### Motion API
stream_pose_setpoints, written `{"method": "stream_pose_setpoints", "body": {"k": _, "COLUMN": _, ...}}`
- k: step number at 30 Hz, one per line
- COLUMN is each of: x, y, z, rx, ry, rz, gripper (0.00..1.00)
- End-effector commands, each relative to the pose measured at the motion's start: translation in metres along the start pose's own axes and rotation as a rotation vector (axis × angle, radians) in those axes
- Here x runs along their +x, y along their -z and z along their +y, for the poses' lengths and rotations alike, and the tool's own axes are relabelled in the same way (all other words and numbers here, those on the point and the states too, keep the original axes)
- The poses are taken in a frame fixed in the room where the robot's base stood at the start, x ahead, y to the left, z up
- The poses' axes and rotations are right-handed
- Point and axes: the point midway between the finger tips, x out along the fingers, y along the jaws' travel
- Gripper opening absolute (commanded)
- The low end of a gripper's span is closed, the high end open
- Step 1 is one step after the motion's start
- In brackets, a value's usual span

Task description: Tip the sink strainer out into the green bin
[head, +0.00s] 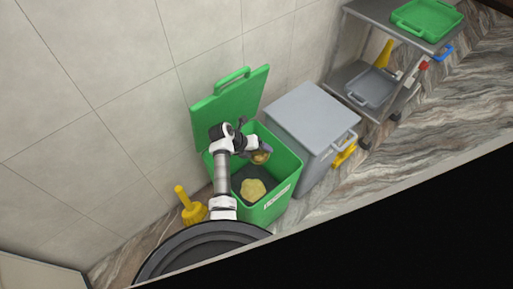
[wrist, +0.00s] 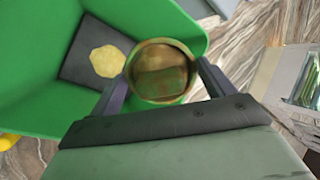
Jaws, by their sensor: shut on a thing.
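The green bin (head: 284,186) stands open at the middle of the head view, its green lid (head: 229,103) raised against the wall side. In the wrist view the bin wall (wrist: 60,20) surrounds a dark floor with a pale yellow lump (wrist: 107,61) on it. The lump also shows in the head view (head: 253,189). My gripper (wrist: 160,85) is shut on the round brass-coloured strainer (wrist: 161,57), held above the bin near its right side. The strainer also shows in the head view (head: 261,157). Something brownish-green is visible within its rim. The head view is too small to judge its tilt.
A grey lidded bin (head: 312,120) stands right beside the green one. A steel trolley (head: 352,85) with a green tray (head: 425,18) and a grey tray (head: 371,86) is farther right. A yellow object (head: 191,208) stands left of the green bin, by the tiled wall.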

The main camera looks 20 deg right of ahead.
Motion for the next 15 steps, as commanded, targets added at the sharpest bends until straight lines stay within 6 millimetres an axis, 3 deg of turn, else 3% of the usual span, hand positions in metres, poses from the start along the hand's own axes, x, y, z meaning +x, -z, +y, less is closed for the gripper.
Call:
{"method": "stream_pose_setpoints", "body": {"k": 2, "x": 0.008, "y": 0.002, "z": 0.006, "rx": -0.007, "ry": 0.065, "rz": -0.022, "gripper": 0.59}}
{"method": "stream_pose_setpoints", "body": {"k": 15, "x": 0.017, "y": 0.005, "z": 0.011, "rx": -0.035, "ry": 0.296, "rz": -0.087, "gripper": 0.59}}
